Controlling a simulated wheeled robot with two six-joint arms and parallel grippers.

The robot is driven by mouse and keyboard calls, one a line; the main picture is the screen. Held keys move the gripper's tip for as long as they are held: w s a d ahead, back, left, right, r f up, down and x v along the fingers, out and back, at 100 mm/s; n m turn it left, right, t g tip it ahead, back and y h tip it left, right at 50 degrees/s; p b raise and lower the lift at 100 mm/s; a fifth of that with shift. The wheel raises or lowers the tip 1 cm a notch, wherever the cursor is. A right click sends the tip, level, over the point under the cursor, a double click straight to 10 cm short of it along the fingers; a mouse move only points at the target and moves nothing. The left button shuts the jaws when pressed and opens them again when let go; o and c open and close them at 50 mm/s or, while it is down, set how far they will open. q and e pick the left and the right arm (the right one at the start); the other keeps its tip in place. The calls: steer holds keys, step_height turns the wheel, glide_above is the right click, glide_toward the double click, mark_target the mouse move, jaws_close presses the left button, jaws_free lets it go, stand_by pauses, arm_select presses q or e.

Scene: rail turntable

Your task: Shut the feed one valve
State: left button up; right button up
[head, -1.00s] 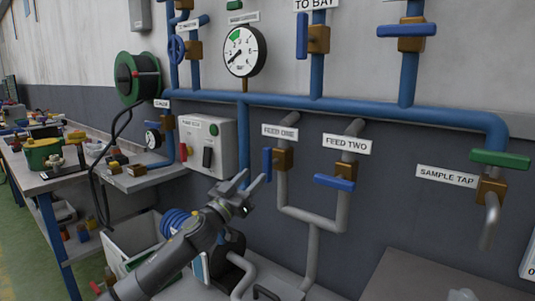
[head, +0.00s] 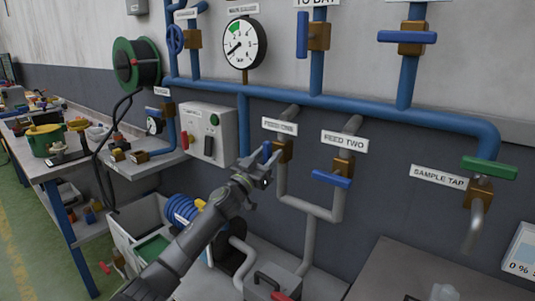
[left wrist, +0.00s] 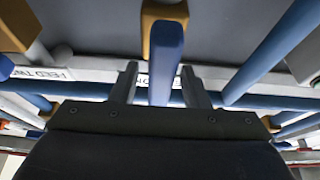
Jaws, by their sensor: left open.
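The feed one valve has a brass body (head: 284,151) on a grey pipe under the FEED ONE label (head: 280,126). Its blue lever (head: 267,150) stands upright, along the pipe. My left gripper (head: 261,164) is open at this lever, which it partly covers in the head view. In the left wrist view the blue lever (left wrist: 166,55) reaches down between the two spread fingers of my gripper (left wrist: 159,82), with a gap on each side. The brass body (left wrist: 160,10) shows beyond it. My right gripper is not in view.
The feed two valve, with a blue crosswise lever (head: 332,179), is close on the right. A grey control box (head: 208,135) is on the left. The sample tap's green lever (head: 489,168) is far right.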

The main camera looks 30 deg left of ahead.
arm_select(q)
steer(key=shift+c, duration=0.4)
jaws_close()
